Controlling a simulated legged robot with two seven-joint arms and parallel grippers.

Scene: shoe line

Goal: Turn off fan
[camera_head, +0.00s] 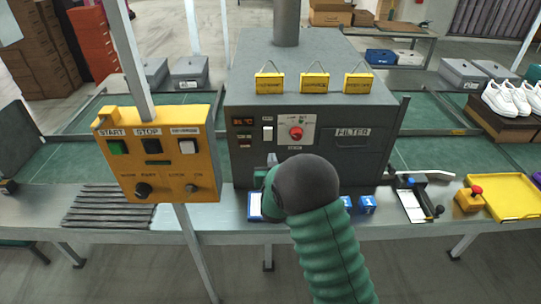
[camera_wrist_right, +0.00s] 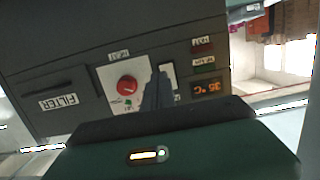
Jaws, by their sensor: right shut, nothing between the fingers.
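The dark grey machine (camera_head: 315,90) stands on the bench with a control panel on its front. A white rocker switch (camera_head: 267,134) sits left of a red knob (camera_head: 296,133) on a white plate. My right gripper (camera_head: 271,160) is just below the switch, shut and empty. In the right wrist view, which is turned upside down, its fingers (camera_wrist_right: 157,85) partly cover the white switch (camera_wrist_right: 168,74), beside the red knob (camera_wrist_right: 128,88). I cannot tell whether they touch it. My left gripper is not in view.
A yellow START/STOP box (camera_head: 160,185) on a pole stands at the left. Yellow tags (camera_head: 314,83) hang on the machine.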

